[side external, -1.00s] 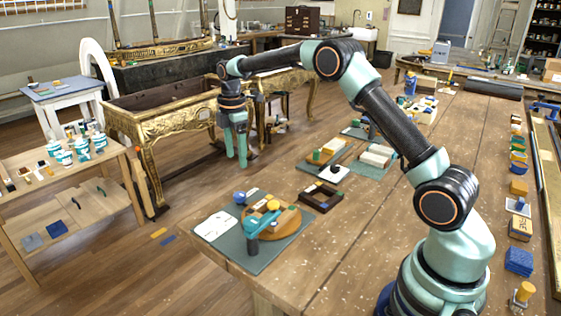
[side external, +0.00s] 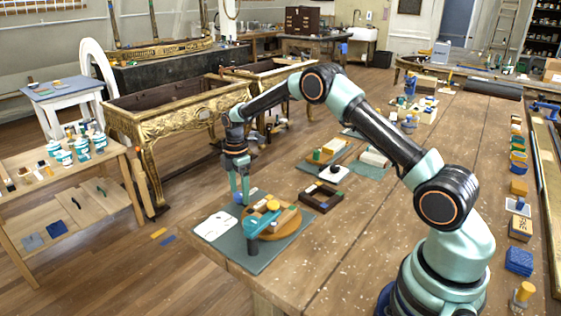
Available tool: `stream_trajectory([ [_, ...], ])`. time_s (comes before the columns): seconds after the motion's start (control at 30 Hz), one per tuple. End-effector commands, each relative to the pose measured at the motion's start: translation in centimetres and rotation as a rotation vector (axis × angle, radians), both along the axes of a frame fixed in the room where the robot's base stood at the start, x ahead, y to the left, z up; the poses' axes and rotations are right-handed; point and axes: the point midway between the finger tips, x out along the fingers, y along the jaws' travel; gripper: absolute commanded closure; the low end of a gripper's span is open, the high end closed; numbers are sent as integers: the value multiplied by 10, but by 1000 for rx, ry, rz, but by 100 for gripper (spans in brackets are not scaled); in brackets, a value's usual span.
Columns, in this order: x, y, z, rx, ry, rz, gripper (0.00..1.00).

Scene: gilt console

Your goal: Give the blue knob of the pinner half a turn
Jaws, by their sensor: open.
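My gripper (side external: 240,199) points straight down at the far left part of the grey-green mat (side external: 232,246) on the bench. It is open, with its fingertips low at a small blue part (side external: 238,198), which looks like the blue knob. The fingers partly hide it, and I cannot tell whether they touch it. Which of these pieces belongs to the pinner is too small to tell.
A white patterned sheet (side external: 214,226) lies at the mat's left. A dark frame (side external: 321,197) lies to the right of the board. The bench top (side external: 335,255) nearer the camera is clear. The gilt console (side external: 185,125) stands behind on the floor.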

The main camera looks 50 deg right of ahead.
Motion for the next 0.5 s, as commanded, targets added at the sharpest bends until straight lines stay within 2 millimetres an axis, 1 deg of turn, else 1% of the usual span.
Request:
stream_trajectory([
  [0.17, 0, 0, 0, 0, 0, 0, 26],
  [0.2, 0, 0, 0, 0, 0, 0, 34],
  [0.27, 0, 0, 0, 0, 0, 0, 57],
  [0.3, 0, 0, 0, 0, 0, 0, 72],
  [0.37, 0, 0, 0, 0, 0, 0, 95],
  [0.4, 0, 0, 0, 0, 0, 0, 100],
  [0.5, 0, 0, 0, 0, 1, -1, 100],
])
